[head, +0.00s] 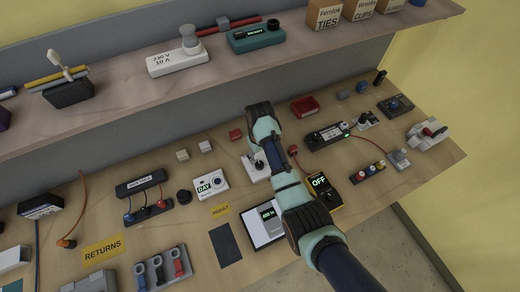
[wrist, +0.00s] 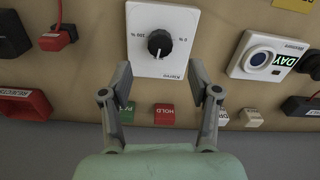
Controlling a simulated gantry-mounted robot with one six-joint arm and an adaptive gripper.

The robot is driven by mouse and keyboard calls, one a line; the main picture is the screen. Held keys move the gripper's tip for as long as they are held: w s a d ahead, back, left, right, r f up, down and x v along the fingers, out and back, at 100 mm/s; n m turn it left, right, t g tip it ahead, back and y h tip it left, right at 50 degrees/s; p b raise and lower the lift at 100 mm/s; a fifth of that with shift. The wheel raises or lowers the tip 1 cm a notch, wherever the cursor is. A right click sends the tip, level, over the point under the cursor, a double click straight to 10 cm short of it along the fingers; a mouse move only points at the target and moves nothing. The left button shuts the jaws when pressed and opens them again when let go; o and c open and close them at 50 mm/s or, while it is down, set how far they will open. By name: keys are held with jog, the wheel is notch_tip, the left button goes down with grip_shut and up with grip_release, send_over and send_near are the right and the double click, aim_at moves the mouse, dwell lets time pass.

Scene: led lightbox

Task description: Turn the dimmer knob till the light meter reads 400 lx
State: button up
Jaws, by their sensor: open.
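The dimmer is a white plate (wrist: 140,62) with a round black knob (wrist: 159,43) and percent marks on either side, seen upside down in the wrist view. A pale line on the knob points roughly down the picture. My gripper (wrist: 160,76) is open, its two fingers apart below the knob in that view, with nothing between them. In the head view the dimmer plate (head: 251,172) is partly hidden by my arm. A white panel (head: 262,231) in a dark frame has a small dark display (head: 268,213) ending in lx; its digits are too small to read surely.
A DAY device (head: 208,184) stands left of the dimmer and a yellow meter showing OFF (head: 324,191) to the right. Green and red HOLD blocks (wrist: 164,114) lie near my fingers. A shelf (head: 120,95) overhangs the back of the bench.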

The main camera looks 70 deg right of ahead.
notch_tip(320, 180, up, 5)
jog(key=shift+f, duration=0.1)
dwell(0.6)
jog(key=w+a+r+n+t+h, duration=0.1)
jog(key=w+a+r+t, duration=0.2)
jog(key=a, duration=0.5)
jog(key=w+a+r+n+t+h, duration=0.1)
jog(key=w+a+r+n+t, duration=0.15)
jog(key=w+a, duration=0.45)
jog(key=w+a+r+n+t+h, duration=0.1)
jog(key=w+a+r+t, duration=0.15)
jog(key=a, duration=0.65)
jog(key=s+a+r+n+t+y, duration=0.1)
jog(key=s+a+r+t+y, duration=0.15)
jog(key=a+r, duration=0.5)
jog(key=s+a+r+n+t+y, duration=0.1)
jog(key=s+a+r+n+t, duration=0.3)
jog(key=a, duration=0.6)
notch_tip(320, 180, up, 13)
jog(key=w+m+g+p, duration=0.1)
jog(key=w+m+p, duration=0.1)
jog(key=p, duration=1)
jog(key=shift+d+g+p, duration=0.3)
jog(key=shift+d+g, duration=0.05)
